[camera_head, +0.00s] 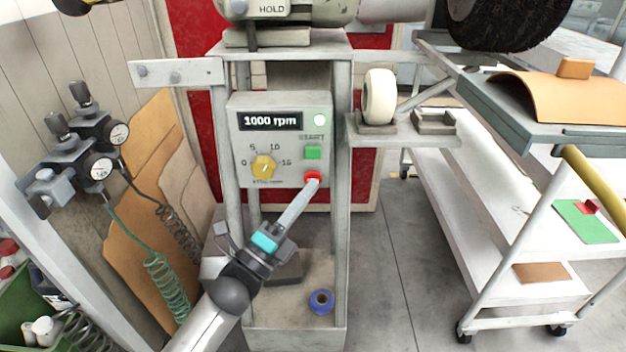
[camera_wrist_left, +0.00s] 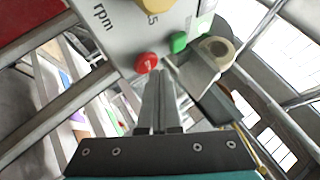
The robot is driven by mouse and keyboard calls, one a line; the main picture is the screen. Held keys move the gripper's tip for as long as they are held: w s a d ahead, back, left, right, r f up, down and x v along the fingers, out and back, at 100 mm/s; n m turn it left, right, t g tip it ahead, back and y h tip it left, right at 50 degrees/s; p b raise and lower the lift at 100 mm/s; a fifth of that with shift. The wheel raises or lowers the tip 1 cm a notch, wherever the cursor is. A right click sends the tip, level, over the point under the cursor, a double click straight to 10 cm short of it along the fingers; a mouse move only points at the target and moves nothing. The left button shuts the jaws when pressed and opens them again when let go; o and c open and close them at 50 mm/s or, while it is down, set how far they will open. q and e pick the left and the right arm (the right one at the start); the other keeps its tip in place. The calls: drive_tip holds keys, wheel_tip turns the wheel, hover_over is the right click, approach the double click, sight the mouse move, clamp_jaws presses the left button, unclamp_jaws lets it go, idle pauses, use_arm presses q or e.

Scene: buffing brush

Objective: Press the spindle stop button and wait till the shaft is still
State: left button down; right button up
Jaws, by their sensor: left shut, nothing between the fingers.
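The grey control box (camera_head: 236,140) stands in the frame of the machine. Its display (camera_head: 270,121) reads 1000 rpm, and a round lamp (camera_head: 320,119) beside it looks pale white. The red button (camera_head: 312,176) sits low on the right of the panel, under the green START button (camera_head: 313,152). My left gripper (camera_head: 314,184) is shut and empty, its tips at or very near the red button; contact cannot be told. In the left wrist view the red button (camera_wrist_left: 146,63) is just beyond the fingertips (camera_wrist_left: 160,80). The black brush (camera_head: 505,22) is at the top right. My right gripper is not seen.
A yellow dial (camera_head: 263,167) is left of the buttons. A white roller (camera_head: 379,96) stands on a side shelf at right. A white cart (camera_head: 490,190) is further right. Gauges (camera_head: 101,168) and coiled hoses hang at left. A blue ring (camera_head: 321,301) lies on the base.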

use_arm(q)
drive_tip(key=shift+w, duration=0.55)
idle(0.6)
drive_tip(key=shift+s, duration=0.85)
drive_tip(key=shift+s+p, duration=0.1)
drive_tip(key=shift+p, duration=0.2)
drive_tip(key=s+p, duration=0.2)
drive_tip(key=s, duration=0.2)
drive_tip(key=shift+s, duration=0.4)
